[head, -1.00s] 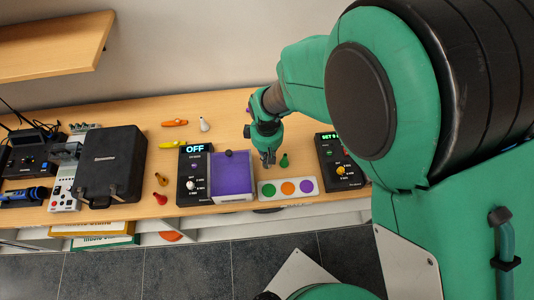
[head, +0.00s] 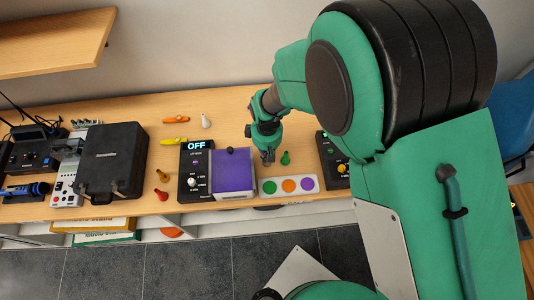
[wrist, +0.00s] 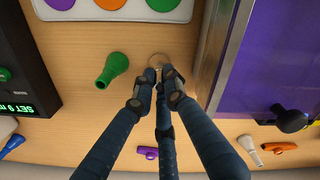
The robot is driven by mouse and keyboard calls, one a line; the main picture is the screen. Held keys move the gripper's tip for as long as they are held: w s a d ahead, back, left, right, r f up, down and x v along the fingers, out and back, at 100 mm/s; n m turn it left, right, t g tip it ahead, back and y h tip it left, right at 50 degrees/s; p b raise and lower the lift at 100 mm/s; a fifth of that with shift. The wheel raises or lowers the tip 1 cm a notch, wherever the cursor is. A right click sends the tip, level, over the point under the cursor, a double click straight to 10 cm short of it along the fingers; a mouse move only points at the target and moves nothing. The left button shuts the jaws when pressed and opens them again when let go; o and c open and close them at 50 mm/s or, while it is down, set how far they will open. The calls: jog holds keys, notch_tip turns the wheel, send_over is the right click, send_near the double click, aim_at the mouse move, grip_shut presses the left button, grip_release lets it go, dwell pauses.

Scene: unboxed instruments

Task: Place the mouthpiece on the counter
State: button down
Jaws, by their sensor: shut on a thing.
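My gripper (wrist: 158,88) is shut, its fingertips close together around a small pale, brownish round piece, which I take to be the mouthpiece (wrist: 157,61). Only its ring-like rim shows beyond the fingertips, low over the wooden counter (wrist: 75,135); I cannot tell whether it touches the counter. In the head view my gripper (head: 268,156) is over the counter, and the held piece is too small to make out. A green cone-shaped piece (wrist: 113,70) lies just left of my gripper in the wrist view, apart from it.
A white panel with coloured discs (head: 289,185) lies at the front edge. A purple-topped box (head: 232,172) is left of my gripper, and a black device (head: 335,170) is to its right. A black case (head: 112,160) and several small coloured pieces are farther left.

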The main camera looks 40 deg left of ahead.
jog(key=shift+f, duration=0.15)
jog(key=c, duration=1.8)
grip_release()
jog(key=shift+o, duration=0.2)
notch_tip(320, 180, up, 12)
jog(key=shift+r, duration=0.2)
